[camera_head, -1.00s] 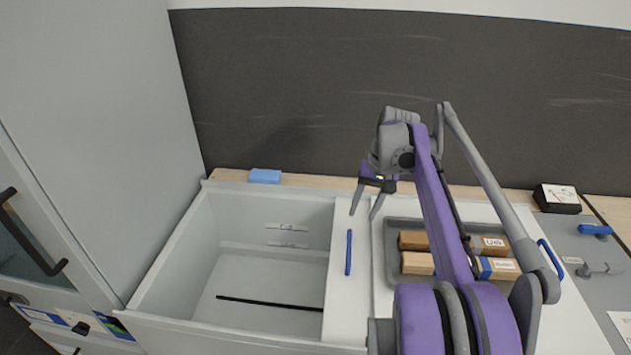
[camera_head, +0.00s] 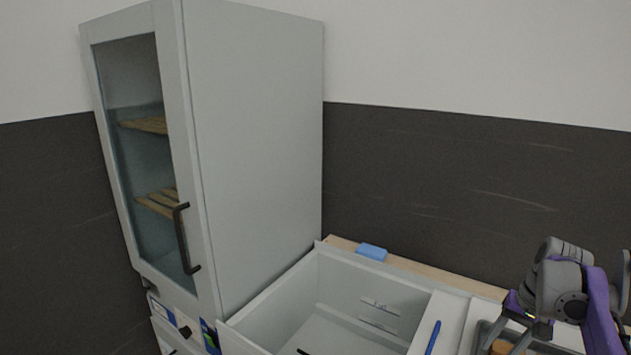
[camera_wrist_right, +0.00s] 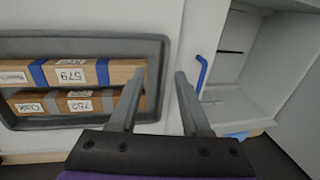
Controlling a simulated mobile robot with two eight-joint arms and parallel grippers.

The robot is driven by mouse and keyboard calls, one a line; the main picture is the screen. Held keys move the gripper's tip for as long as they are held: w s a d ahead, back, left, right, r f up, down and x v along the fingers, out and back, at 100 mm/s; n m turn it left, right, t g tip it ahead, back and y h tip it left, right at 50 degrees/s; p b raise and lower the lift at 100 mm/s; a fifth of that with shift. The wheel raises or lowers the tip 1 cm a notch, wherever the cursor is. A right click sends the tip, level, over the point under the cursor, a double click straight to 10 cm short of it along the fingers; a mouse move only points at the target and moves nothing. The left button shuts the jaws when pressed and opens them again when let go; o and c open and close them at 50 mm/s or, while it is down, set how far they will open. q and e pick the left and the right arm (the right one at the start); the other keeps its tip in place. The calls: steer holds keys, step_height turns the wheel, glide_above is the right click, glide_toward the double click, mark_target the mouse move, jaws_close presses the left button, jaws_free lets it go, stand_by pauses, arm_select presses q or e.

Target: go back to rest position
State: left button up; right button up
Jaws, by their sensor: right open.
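My right gripper (camera_head: 512,335) is at the lower right of the head view, above the counter near the tray. In the right wrist view its two fingers (camera_wrist_right: 160,88) are apart with nothing between them. My left gripper is in neither view.
A grey tray (camera_wrist_right: 158,50) holds wooden blocks (camera_wrist_right: 90,72) with labels and coloured bands. An open white bin (camera_head: 322,333) has a blue handle (camera_head: 433,337) beside it. A blue block (camera_head: 372,252) lies behind the bin. A tall glass-door cabinet (camera_head: 255,130) stands left.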

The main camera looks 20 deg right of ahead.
steer(key=w+a+f+n+h+p, duration=0.1)
steer(key=a+f+n, duration=0.25)
steer(key=a, duration=1.15)
arm_select(q)
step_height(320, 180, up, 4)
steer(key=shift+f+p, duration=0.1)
steer(key=shift+p, duration=0.95)
arm_select(e)
steer(key=s+a+f+n+t, duration=0.1)
steer(key=s+a+f+n, duration=0.2)
steer(key=a, duration=0.6)
steer(key=s+a+f+n+t, duration=0.2)
steer(key=s+a+f+n, duration=0.2)
steer(key=a, duration=0.6)
steer(key=shift+s+f+t, duration=0.3)
steer(key=shift+s+f, duration=0.45)
steer(key=shift+s, duration=0.05)
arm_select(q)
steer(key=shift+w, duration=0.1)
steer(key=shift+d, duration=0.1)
arm_select(e)
steer(key=shift+d, duration=0.15)
